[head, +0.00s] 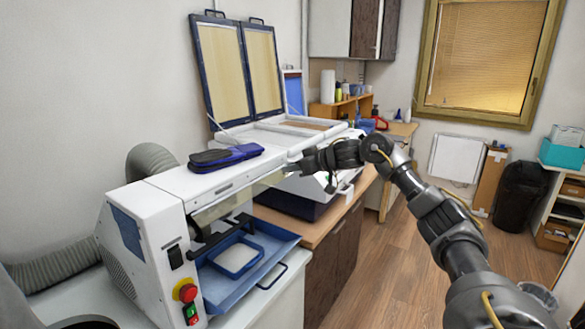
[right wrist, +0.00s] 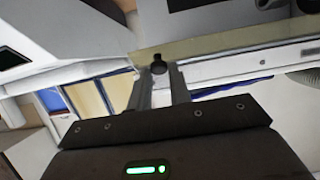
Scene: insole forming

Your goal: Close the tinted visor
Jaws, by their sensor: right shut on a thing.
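The tinted visor (head: 238,203) is a yellowish see-through strip along the front of the white machine (head: 165,235), above its open front. In the right wrist view the visor (right wrist: 235,40) crosses the top as a pale yellow band with a small black knob (right wrist: 158,66) at its edge. My right gripper (head: 292,170) is at the visor's far right end, and its fingers (right wrist: 159,82) are shut on the knob. The exact contact in the head view is too small to tell. My left gripper is not in view.
A blue tray (head: 215,290) with a white-filled frame sticks out below the visor. A dark blue object (head: 225,156) lies on the machine's top. A second machine with raised framed lids (head: 222,70) stands behind. The wooden floor (head: 400,270) at right is open.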

